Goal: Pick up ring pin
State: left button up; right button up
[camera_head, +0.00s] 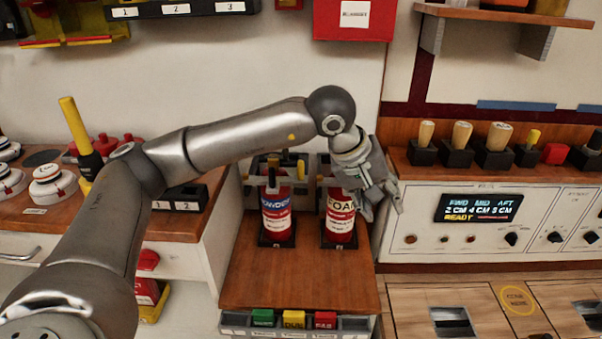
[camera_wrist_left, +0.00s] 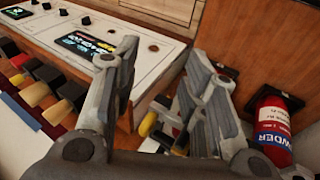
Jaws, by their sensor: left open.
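I cannot clearly make out a ring pin. Two red extinguishers stand on the wooden counter: a powder one (camera_head: 276,215) with a blue label, and a foam one (camera_head: 340,218) to its right. My left gripper (camera_head: 384,212) is open beside the upper right of the foam extinguisher and hides part of its top. In the left wrist view, the open fingers (camera_wrist_left: 165,75) have a small yellow part (camera_wrist_left: 148,124) low between them, partly hidden. The powder extinguisher also shows there (camera_wrist_left: 272,125), right of the fingers. My right gripper is not in view.
A white control panel (camera_head: 470,250) with a lit display stands close to the right, with a row of wooden-handled levers (camera_head: 461,136) above it. Green, yellow and red labelled blocks (camera_head: 294,319) line the counter's front. The counter's front part (camera_head: 300,285) is clear.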

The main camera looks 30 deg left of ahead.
aim_at(301, 163)
pick_arm(q)
jog(key=a+r+y, duration=0.3)
jog(key=a, duration=0.6)
jog(key=a+r+y, duration=0.4)
jog(key=a, duration=0.4)
jog(key=shift+n+t, duration=0.3)
jog(key=x, duration=0.3)
jog(key=a+x, duration=0.1)
jog(key=x, duration=0.1)
jog(key=shift+w+a, duration=0.1)
jog(key=shift+w, duration=0.3)
jog(key=shift+s+b+x, duration=0.15)
jog(key=shift+b+x, duration=0.05)
jog(key=shift+x, duration=1.2)
jog(key=shift+s+b+x, duration=0.15)
jog(key=shift+b+x, duration=0.05)
jog(key=shift+x, duration=1.15)
jog(key=shift+f, duration=0.1)
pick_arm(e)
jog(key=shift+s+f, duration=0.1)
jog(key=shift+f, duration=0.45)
pick_arm(q)
grip_shut()
